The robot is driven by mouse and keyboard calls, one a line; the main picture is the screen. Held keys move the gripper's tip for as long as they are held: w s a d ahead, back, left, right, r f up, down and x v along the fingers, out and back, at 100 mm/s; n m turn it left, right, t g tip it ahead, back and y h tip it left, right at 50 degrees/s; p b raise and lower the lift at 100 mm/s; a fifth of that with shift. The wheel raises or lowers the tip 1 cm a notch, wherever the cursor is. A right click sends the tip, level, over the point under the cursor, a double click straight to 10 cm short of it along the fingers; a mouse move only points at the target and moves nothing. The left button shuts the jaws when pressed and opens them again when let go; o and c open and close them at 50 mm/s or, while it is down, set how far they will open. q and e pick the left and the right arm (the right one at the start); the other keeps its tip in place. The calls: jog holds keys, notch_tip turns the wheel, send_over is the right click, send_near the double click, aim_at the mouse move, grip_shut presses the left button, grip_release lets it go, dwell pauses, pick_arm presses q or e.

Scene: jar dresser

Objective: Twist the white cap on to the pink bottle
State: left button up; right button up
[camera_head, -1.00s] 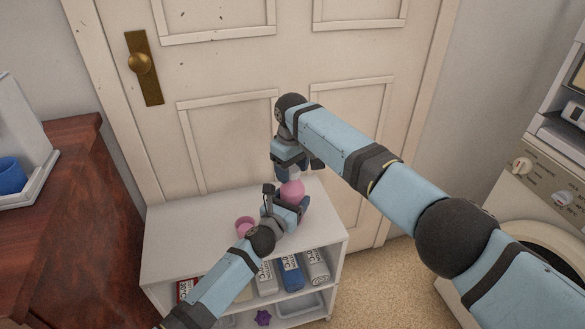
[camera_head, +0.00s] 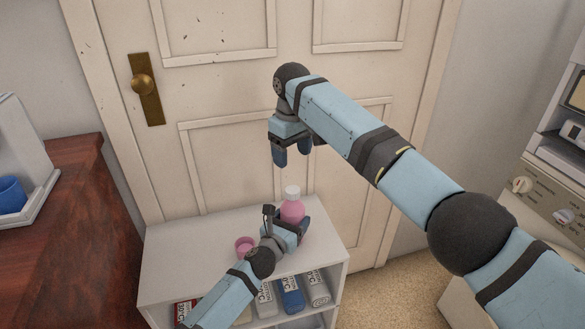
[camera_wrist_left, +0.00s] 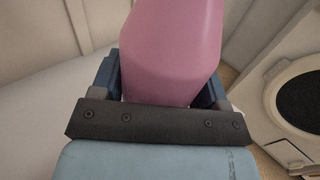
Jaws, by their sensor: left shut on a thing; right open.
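The pink bottle (camera_head: 292,210) stands upright on the white shelf unit's top. The white cap (camera_head: 292,191) sits on its neck; I cannot tell how tightly. My left gripper (camera_head: 288,228) is shut on the pink bottle low on its body. In the left wrist view the bottle (camera_wrist_left: 172,50) fills the space between the fingers, and its top is out of frame. My right gripper (camera_head: 292,155) is open and empty, above the cap and apart from it.
A small pink cup-like thing (camera_head: 245,246) is on the shelf top (camera_head: 190,237), left of the bottle. A door (camera_head: 225,100) is behind, a reddish wooden dresser (camera_head: 75,230) at left, and a white appliance (camera_head: 530,195) at right.

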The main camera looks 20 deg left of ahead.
jog(key=shift+r, duration=0.5)
pick_arm(q)
jog(key=o, duration=1.8)
jog(key=s, duration=0.4)
jog(key=s+a+p, duration=0.1)
jog(key=s, duration=0.3)
jog(key=s+a+p, duration=0.1)
jog(key=s, duration=0.4)
jog(key=shift+a, duration=0.2)
jog(key=shift+s+a, duration=0.1)
jog(key=shift+s, duration=0.2)
pick_arm(e)
notch_tip(320, 180, up, 2)
jog(key=shift+r, duration=0.15)
